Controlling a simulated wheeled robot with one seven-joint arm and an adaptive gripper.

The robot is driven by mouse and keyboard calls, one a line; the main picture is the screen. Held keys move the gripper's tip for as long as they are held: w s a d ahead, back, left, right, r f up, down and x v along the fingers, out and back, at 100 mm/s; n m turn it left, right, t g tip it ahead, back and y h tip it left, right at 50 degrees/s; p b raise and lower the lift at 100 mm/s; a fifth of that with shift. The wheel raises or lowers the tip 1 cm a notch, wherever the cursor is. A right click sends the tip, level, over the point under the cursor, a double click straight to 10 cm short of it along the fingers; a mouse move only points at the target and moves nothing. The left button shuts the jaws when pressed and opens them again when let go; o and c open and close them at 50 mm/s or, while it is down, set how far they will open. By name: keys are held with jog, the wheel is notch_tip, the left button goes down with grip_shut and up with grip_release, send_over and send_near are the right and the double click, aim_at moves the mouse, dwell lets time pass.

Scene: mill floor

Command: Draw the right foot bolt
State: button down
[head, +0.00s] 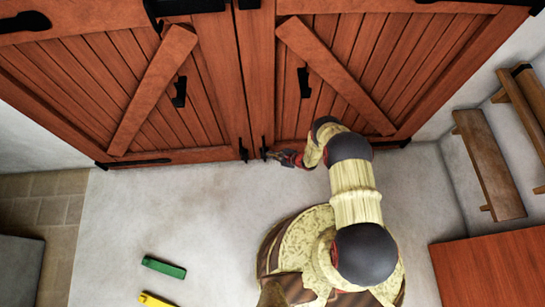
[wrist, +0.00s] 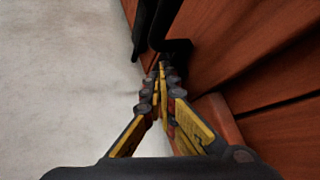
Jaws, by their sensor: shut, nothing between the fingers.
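The double doors are red-brown wood and look shut in the head view. Two black foot bolts stand at the bottom where the leaves meet: the left foot bolt (head: 243,150) and the right foot bolt (head: 264,148). My gripper (head: 275,154) is low at the foot of the right leaf (head: 350,60), close beside the right foot bolt. In the wrist view my gripper (wrist: 162,68) is shut, its fingertips at the black bolt metal (wrist: 176,46). Nothing shows between the fingers. I cannot tell whether the tips touch the bolt.
A green block (head: 164,267) and a yellow block (head: 155,300) lie on the pale floor (head: 170,215) at lower left. A wooden bench (head: 488,165) and a red-brown surface (head: 495,280) are at right. The floor left of my gripper is clear.

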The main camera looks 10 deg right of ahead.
aim_at(264, 146)
jog(key=shift+s+a+r, duration=0.1)
jog(key=shift+s+r, duration=0.1)
jog(key=shift+r, duration=0.25)
jog(key=shift+s+a+r, duration=0.1)
jog(key=shift+s+r, duration=0.1)
jog(key=shift+r, duration=0.2)
notch_tip(264, 146, up, 6)
jog(key=p, duration=0.2)
jog(key=shift+w+f+p, duration=0.1)
jog(key=shift+p, duration=0.3)
jog(key=shift+w, duration=0.1)
